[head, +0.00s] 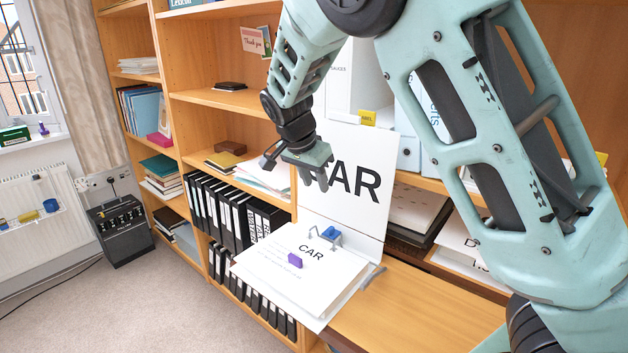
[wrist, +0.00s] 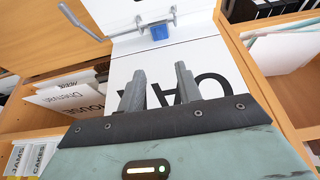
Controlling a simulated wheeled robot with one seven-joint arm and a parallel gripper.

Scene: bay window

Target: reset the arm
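My gripper (head: 318,182) hangs from the arm in front of the upright white cover with "CAR" printed on it (head: 355,190), above an open ring file. In the wrist view, its two grey fingers (wrist: 160,92) stand apart with nothing between them, and the printed letters show behind them. My arm is bent, its large links filling the right side of the head view. The file's white pages (head: 310,280) lie flat on a wooden surface. A blue part (head: 331,232) sits on the metal rings, and it also shows in the wrist view (wrist: 159,32).
Wooden shelves stand behind, with black binders (head: 240,220), books and papers. Stacked papers (head: 410,205) and white files (head: 408,140) are close to my arm. A black box (head: 122,232) stands on the floor by the radiator (head: 35,205). Carpet at lower left is clear.

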